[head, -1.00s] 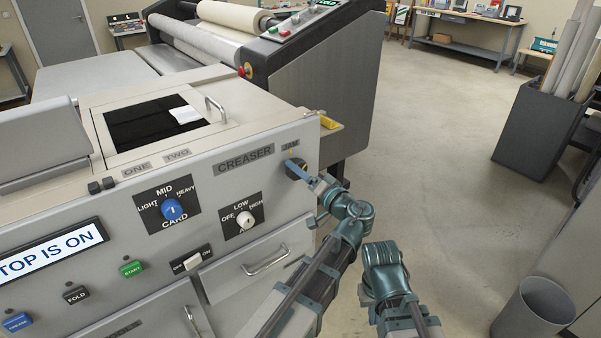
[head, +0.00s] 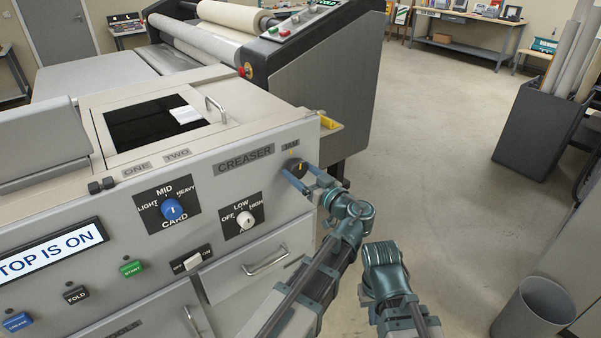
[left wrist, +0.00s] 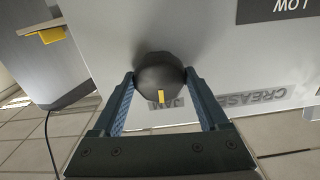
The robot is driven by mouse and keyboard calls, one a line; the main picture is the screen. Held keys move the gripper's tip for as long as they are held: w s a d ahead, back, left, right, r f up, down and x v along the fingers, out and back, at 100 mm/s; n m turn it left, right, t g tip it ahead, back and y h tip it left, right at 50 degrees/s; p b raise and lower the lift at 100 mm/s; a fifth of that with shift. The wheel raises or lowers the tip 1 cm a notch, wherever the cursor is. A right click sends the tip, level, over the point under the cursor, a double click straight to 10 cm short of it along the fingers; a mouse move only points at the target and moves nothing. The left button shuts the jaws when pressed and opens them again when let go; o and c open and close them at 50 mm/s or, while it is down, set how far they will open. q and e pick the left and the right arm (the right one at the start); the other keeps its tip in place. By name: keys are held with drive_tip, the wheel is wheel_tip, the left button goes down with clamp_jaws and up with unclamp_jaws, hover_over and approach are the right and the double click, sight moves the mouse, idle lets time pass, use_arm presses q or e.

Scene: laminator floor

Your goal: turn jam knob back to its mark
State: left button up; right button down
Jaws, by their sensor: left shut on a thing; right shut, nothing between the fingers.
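The jam knob (head: 297,168) is a round black knob with a yellow line, on the creaser's front panel under the small JAM label (head: 290,145). A small yellow mark shows on the panel just above the knob. In the left wrist view the knob (left wrist: 160,74) sits between my two blue fingers, and its yellow line points toward the upside-down JAM label. My left gripper (head: 308,182) is closed on the knob, one finger on each side; it also shows in the left wrist view (left wrist: 163,100). My right gripper (head: 383,256) is low, away from the panel, its fingers hard to make out.
The card knob (head: 171,209) and the low/high knob (head: 245,220) are to the left on the same panel. A drawer handle (head: 265,262) sticks out below. The laminator (head: 320,90) stands behind. Open floor lies to the right, with a bin (head: 535,310).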

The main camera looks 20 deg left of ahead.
use_arm(q)
drive_tip(key=shift+f+n, duration=0.1)
drive_tip(key=shift+n, duration=0.4)
drive_tip(key=o, duration=1.3)
drive_tip(key=shift+c, duration=0.2)
drive_tip(key=shift+s, duration=0.1)
